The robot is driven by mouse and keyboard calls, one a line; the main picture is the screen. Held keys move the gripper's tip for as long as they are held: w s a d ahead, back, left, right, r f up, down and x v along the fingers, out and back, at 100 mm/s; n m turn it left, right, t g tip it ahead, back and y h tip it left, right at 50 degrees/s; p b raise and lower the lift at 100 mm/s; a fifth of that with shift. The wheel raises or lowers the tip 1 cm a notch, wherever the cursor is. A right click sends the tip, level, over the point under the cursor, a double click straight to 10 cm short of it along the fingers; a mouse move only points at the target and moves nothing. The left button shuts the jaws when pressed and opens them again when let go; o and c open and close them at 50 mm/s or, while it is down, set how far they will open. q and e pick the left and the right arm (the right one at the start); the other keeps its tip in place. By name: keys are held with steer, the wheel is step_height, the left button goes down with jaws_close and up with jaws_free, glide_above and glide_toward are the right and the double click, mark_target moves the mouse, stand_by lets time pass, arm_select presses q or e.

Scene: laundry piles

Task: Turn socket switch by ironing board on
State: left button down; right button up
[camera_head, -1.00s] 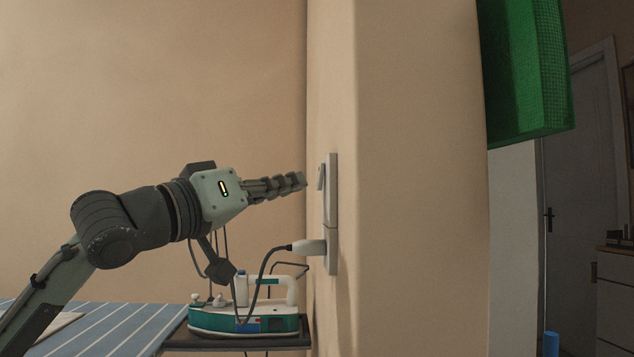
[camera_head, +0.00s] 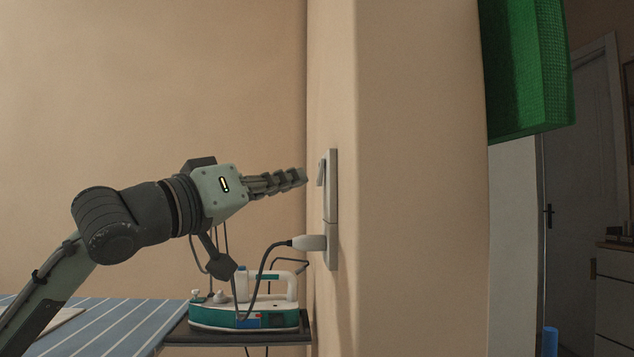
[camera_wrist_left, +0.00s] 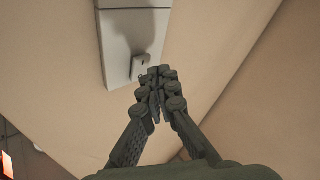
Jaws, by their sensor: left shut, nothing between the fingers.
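The socket plate (camera_head: 332,205) is a tall pale panel on the wall's side face, above the ironing board (camera_head: 85,325). Its switch is a small tilted rocker (camera_head: 321,171) standing out from the upper part of the plate. A white plug (camera_head: 309,243) sits in the lower part. My left gripper (camera_head: 303,177) is shut and empty, its fingertips a short way left of the rocker. In the left wrist view the fingertips (camera_wrist_left: 160,73) appear right beside the rocker (camera_wrist_left: 140,66); I cannot tell whether they touch it. My right gripper is out of view.
A teal and white iron (camera_head: 243,313) stands on the board's dark end rest (camera_head: 200,337), its cord running to the plug below my gripper. A wall corner is close on the right. A green box-like thing (camera_head: 525,70) hangs beyond it.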

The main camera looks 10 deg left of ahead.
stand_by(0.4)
arm_select(q)
steer(key=shift+w+d+p, duration=0.15)
steer(key=shift+d+p, duration=0.2)
steer(key=shift+d, duration=0.05)
steer(key=shift+w+d+f, duration=0.1)
steer(key=shift+d, duration=0.2)
stand_by(0.5)
steer(key=shift+a, duration=0.15)
steer(key=shift+s+a+p, duration=0.25)
steer(key=shift+a+p, duration=0.05)
steer(key=shift+a, duration=0.25)
steer(key=a, duration=0.1)
steer(key=s+a, duration=0.1)
steer(key=a, duration=0.1)
steer(key=a+r, duration=0.1)
steer(key=shift+s+a, duration=0.15)
steer(key=shift+a, duration=0.25)
